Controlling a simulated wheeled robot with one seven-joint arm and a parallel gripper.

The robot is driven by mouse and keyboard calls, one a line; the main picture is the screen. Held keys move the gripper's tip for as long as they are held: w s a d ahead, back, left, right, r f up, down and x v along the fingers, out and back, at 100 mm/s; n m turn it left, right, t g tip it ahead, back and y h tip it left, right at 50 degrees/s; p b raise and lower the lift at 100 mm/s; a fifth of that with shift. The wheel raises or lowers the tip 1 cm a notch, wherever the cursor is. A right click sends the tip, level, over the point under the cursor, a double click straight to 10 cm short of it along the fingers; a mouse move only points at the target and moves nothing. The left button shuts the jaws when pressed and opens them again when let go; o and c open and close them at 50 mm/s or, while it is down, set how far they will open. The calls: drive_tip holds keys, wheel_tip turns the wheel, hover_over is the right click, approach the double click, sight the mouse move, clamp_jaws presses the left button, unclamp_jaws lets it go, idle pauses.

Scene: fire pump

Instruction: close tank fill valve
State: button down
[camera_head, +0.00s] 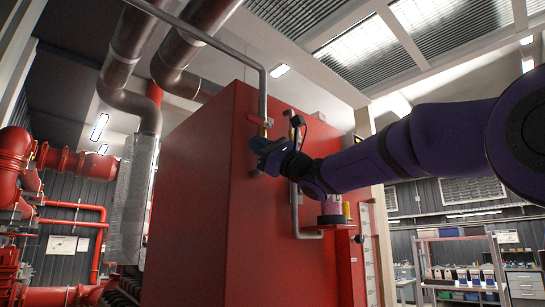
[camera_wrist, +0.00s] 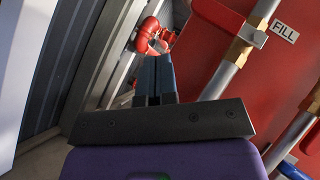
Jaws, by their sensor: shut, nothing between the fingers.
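The fill valve's red lever (camera_wrist: 230,20) shows in the wrist view at upper right, beside a white FILL label (camera_wrist: 284,31). It lies across a grey pipe (camera_wrist: 222,80) with a brass-coloured valve body (camera_wrist: 240,52). In the head view a small red lever (camera_head: 266,122) crosses the upright pipe (camera_head: 263,95) on the red tank (camera_head: 215,190), just above my gripper (camera_head: 260,152). My gripper's blue fingers (camera_wrist: 155,80) are shut and empty. In the wrist view they are left of the lever, with a visible gap.
A second pipe with a brass-coloured fitting (camera_wrist: 313,102) and a partly cut-off red handle (camera_wrist: 311,142) is at right in the wrist view. Red pipework (camera_head: 70,162) stands at left in the head view. A shelf rack (camera_head: 460,285) stands at far right.

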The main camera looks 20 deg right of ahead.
drive_tip(key=s+d+f, duration=0.2)
drive_tip(key=s+f, duration=0.3)
drive_tip(key=shift+s+f, duration=0.15)
drive_tip(key=shift+f, duration=0.2)
idle(0.3)
drive_tip(key=s+a+f+n+g+h, duration=0.3)
drive_tip(key=s+f+n+g+h, duration=0.15)
drive_tip(key=f, duration=0.65)
drive_tip(key=s+a+f+n+g+h, duration=0.35)
drive_tip(key=s+f, duration=0.25)
drive_tip(key=f, duration=0.5)
drive_tip(key=s+d+f+n+g+h, duration=0.1)
drive_tip(key=s+d+f+n+h, duration=0.3)
drive_tip(key=f, duration=0.5)
drive_tip(key=s+d+f+n+g+h, duration=0.2)
drive_tip(key=s+d+f+n+h, duration=0.2)
drive_tip(key=f, duration=0.6)
drive_tip(key=shift+s+d+n+h, duration=0.4)
drive_tip(key=shift+s+d+h, duration=1.15)
drive_tip(key=shift+s, duration=0.6)
drive_tip(key=shift+d, duration=0.1)
